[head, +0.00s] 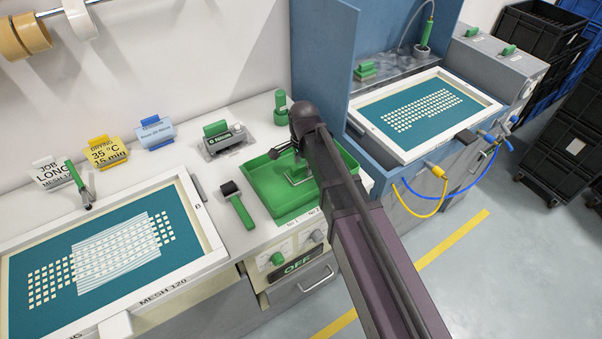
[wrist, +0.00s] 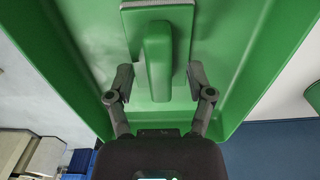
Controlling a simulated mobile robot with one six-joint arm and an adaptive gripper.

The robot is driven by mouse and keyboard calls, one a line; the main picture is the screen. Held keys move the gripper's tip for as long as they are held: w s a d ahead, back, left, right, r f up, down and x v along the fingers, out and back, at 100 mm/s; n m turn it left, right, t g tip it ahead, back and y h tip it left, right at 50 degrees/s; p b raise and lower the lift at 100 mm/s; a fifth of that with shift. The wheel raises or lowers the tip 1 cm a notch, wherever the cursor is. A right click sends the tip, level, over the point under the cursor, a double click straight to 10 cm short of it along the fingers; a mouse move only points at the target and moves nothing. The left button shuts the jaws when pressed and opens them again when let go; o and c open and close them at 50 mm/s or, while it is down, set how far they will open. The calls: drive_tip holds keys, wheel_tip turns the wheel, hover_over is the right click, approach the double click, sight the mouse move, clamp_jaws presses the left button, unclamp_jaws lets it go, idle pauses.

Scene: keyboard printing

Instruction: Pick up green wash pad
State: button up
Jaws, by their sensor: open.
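A green pad (head: 299,176) with a raised bar handle lies in a shallow green tray (head: 283,208) on the counter. In the wrist view the pad's handle (wrist: 157,50) stands on a flat green plate with a pale edge. My gripper (wrist: 161,78) is open, with one fingertip on each side of the near end of the handle; whether they touch it I cannot tell. In the head view my gripper (head: 287,150) is over the tray, and my arm hides the tray's right part. Another green-handled block (head: 365,70) sits on the blue washing station's ledge.
A black-and-green brush (head: 238,204) lies left of the tray. A green bottle (head: 281,107) and a grey device (head: 222,139) stand behind it. A framed screen (head: 207,226) is at left, another (head: 482,94) at right. A blue partition (head: 322,60) rises behind my arm.

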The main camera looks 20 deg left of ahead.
sight(303, 163)
drive_tip(key=shift+c, duration=0.2)
idle(0.3)
clamp_jaws()
drive_tip(key=shift+r, duration=0.15)
wheel_tip(303, 163, up, 10)
drive_tip(key=p, duration=1)
idle(0.7)
drive_tip(key=c, duration=0.7)
unclamp_jaws()
clamp_jaws()
